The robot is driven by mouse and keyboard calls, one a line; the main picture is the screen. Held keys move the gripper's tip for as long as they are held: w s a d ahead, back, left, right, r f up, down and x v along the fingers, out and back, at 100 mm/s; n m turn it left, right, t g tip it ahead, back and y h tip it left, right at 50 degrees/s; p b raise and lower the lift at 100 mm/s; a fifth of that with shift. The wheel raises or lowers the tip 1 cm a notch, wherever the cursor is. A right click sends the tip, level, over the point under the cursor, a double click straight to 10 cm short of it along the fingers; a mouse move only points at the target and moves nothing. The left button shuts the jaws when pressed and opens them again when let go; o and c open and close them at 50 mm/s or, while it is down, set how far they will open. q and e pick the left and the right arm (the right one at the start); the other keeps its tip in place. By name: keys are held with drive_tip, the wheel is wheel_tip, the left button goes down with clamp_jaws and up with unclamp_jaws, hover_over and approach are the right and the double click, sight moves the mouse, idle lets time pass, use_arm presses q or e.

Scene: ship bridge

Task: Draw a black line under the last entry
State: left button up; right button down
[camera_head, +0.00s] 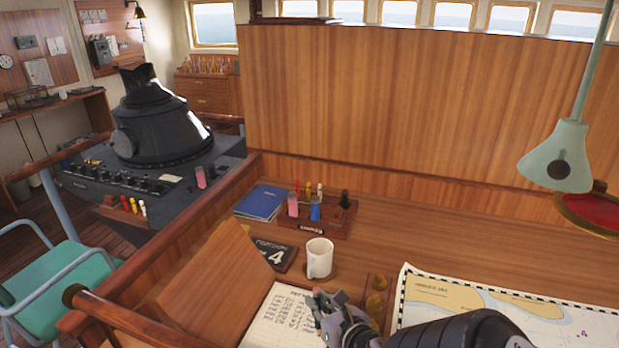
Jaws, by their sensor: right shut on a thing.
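The open logbook (268,320) lies on the desk at the bottom centre, with dark handwritten rows on its page. My right gripper (322,299) comes in from the bottom right and is over the page's right side. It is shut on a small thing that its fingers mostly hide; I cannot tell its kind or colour. The gripper covers part of the page, so the last entry cannot be made out. I cannot tell whether it touches the paper. My left gripper is not in view.
A white mug (319,258) stands just behind the logbook. A rack (325,228) with several coloured markers is farther back, beside a blue folder (259,203). A chart (500,300) covers the right. A green lamp (560,155) hangs above.

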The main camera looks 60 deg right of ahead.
idle(0.7)
drive_tip(key=shift+p, duration=0.35)
drive_tip(key=shift+f+b, duration=0.3)
drive_tip(key=shift+f, duration=0.4)
idle(1.3)
drive_tip(key=shift+p, duration=0.7)
idle(3.8)
idle(0.4)
